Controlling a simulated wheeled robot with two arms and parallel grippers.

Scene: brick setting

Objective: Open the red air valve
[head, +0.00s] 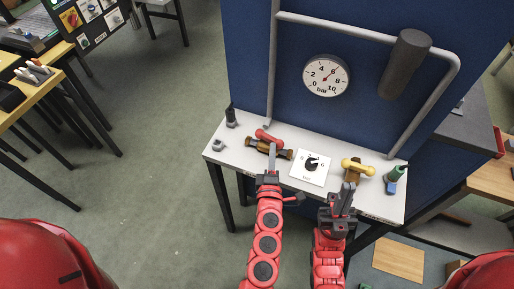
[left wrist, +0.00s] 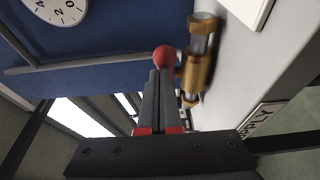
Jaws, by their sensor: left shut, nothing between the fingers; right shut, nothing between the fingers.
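The red air valve has a red handle (head: 268,136) above a brass body (head: 282,153) on the left part of the white bench. In the head view the handle lies roughly along the body. My left gripper (head: 272,150) is shut and empty, its fingertips at the valve. In the left wrist view the handle's rounded red end (left wrist: 164,56) shows just past the left fingertips (left wrist: 160,74), beside the brass body (left wrist: 197,70). Whether they touch I cannot tell. My right gripper (head: 350,186) is shut and empty, just in front of the yellow-handled valve (head: 357,167).
A white plate with a black knob (head: 312,163) sits between the valves. A green-topped fitting (head: 395,174) stands at the right. A pressure gauge (head: 326,76), grey pipe and dark cylinder (head: 405,62) are on the blue panel behind.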

